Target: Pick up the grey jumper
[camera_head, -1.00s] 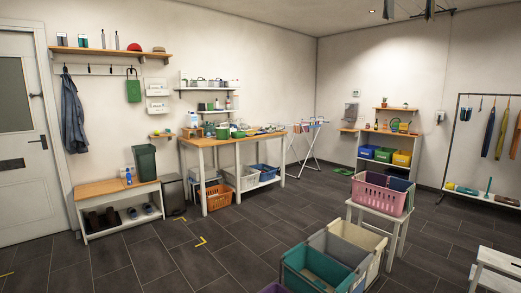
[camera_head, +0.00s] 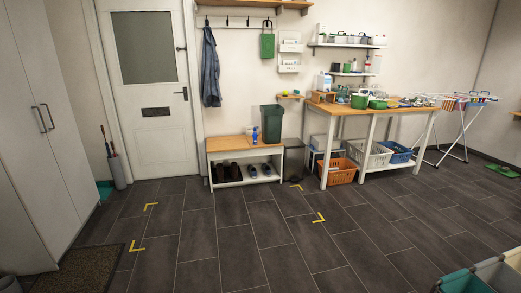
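I cannot make out a grey jumper in this view. A blue-grey garment (camera_head: 210,68) hangs from the wall hooks beside the door; it looks like a jacket. Neither of my grippers is in view.
A tall cabinet (camera_head: 42,130) and a doormat (camera_head: 88,271) are at left. A shoe bench (camera_head: 244,147) and a worktable (camera_head: 388,108) stand along the wall. A drying rack (camera_head: 462,120) is at right. Bins (camera_head: 466,282) fill the lower right corner. The tiled floor between is clear.

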